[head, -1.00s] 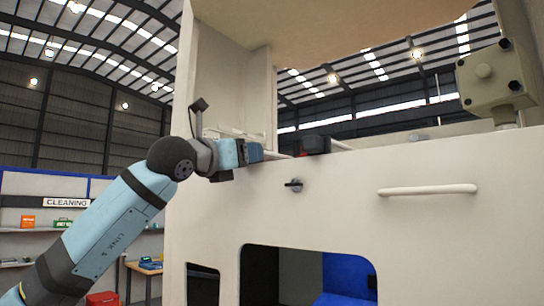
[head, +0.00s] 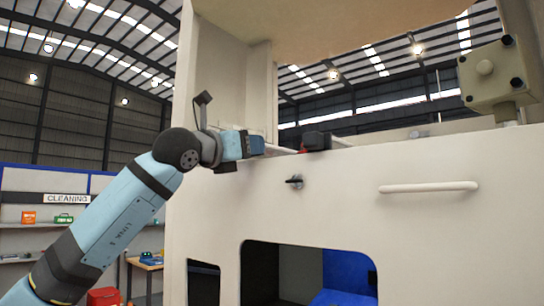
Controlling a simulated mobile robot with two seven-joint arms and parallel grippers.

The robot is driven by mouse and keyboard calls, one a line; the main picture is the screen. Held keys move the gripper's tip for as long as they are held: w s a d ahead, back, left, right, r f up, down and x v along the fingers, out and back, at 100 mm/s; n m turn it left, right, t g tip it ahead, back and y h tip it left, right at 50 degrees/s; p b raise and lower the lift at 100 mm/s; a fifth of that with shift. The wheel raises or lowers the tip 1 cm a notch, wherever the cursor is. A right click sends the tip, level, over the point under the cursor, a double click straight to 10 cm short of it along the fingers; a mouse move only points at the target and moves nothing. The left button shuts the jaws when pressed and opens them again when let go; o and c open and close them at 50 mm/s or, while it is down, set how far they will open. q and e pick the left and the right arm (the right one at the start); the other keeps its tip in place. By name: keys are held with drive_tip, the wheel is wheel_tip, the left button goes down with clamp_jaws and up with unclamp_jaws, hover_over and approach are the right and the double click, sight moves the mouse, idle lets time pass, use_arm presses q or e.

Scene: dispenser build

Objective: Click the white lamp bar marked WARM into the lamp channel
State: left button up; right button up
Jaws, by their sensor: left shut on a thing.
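My left gripper (head: 256,146) reaches in from the left at the top edge of the cream cabinet front (head: 340,225). It is shut, and a thin pale bar (head: 281,150), which looks like the white lamp bar, runs right from its fingertips. Most of the bar is hidden behind the gripper and the cabinet edge, and no WARM marking can be read. The lamp channel cannot be made out. My right gripper is not in view.
A black block with a red part (head: 317,141) sits on the top edge just right of the bar. A black knob (head: 294,181) and a pale handle (head: 428,187) stick out of the front. An olive box (head: 492,78) stands at the upper right.

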use_arm(q)
drive_tip(key=shift+r, duration=1.1)
drive_tip(key=r+b+v, duration=0.1)
drive_tip(key=b+v, duration=0.2)
drive_tip(key=v, duration=0.3)
drive_tip(key=shift+b, duration=0.3)
drive_tip(key=shift+s, duration=0.1)
